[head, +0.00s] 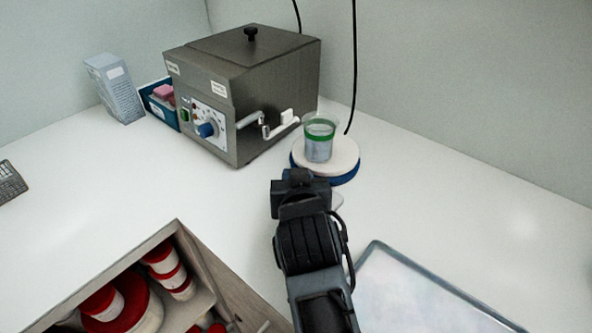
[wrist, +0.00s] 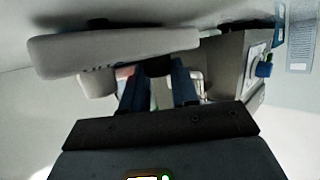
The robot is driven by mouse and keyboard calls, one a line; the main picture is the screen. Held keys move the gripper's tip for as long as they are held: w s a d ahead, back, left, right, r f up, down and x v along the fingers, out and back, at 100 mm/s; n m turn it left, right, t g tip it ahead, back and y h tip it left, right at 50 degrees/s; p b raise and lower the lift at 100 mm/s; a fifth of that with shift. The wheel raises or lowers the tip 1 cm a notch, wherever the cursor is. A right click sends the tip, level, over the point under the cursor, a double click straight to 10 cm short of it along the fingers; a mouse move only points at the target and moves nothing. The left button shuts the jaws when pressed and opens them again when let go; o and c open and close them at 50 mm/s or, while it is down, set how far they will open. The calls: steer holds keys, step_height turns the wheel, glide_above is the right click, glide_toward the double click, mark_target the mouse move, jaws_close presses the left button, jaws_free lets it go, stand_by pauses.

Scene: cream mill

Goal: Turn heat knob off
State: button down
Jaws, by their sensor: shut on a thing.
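A round hot plate with a white top and blue rim (head: 352,166) stands at the back of the bench, with a beaker (head: 319,142) on it. In the head view my gripper (head: 298,180) is at its near side and hides part of its front. In the wrist view a pale body (wrist: 115,50) with small dark marks fills the upper left. My gripper's fingers (wrist: 158,88) reach its edge and are shut on a small dark knob (wrist: 159,67), which they partly cover. I cannot read any marking on that knob or tell its setting.
A grey metal water bath (head: 250,90) with a blue knob (head: 206,130) and a front handle stands left of the hot plate. A light tray (head: 430,295) lies at front right. An open box of red-lidded jars (head: 165,260) is at front left.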

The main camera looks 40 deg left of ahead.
steer(key=shift+y, duration=0.3)
steer(key=c, duration=0.9)
jaws_free()
steer(key=shift+o, duration=0.2)
steer(key=shift+w, duration=0.1)
